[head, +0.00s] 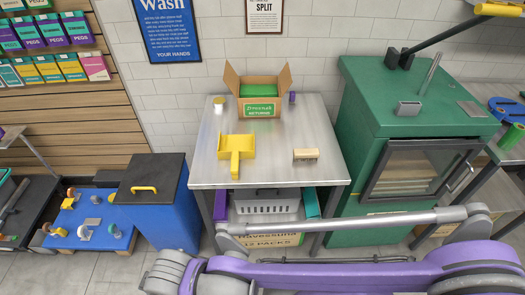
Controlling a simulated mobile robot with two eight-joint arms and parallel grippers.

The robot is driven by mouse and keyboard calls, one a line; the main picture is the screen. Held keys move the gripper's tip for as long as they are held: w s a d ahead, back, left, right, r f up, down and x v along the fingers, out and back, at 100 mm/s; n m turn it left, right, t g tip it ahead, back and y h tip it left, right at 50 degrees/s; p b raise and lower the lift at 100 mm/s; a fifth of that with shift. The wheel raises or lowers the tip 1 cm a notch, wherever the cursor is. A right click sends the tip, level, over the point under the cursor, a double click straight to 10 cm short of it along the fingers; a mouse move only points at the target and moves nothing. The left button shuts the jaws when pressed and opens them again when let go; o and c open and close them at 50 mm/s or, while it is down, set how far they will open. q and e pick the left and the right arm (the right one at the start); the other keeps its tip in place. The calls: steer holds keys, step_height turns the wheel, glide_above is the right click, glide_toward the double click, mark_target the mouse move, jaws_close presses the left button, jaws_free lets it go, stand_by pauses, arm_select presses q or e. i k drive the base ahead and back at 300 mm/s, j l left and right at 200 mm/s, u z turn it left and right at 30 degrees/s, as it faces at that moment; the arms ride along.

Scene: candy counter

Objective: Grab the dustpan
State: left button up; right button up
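The yellow dustpan (236,148) lies on the steel-topped table (205,165) in the head view, left of the table's middle. Its wide pan is toward the back and its short handle points to the front edge. Nothing touches it from above. Neither of my grippers shows as such; only purple and grey links of my own arm cross the bottom of the view, in front of the table and apart from the dustpan.
An open cardboard box (258,112) with green contents stands behind the dustpan. A small tan brush-like block (305,155) lies to its right. A green cabinet (385,85) stands right of the table, a blue bin (155,205) left. The tabletop between is clear.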

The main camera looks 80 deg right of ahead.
mark_target(235, 148)
steer(key=z, duration=2.5)
steer(key=i+l+u, duration=0.25)
steer(key=i+l, duration=0.15)
steer(key=i+l+u, duration=0.25)
steer(key=i+l, duration=0.2)
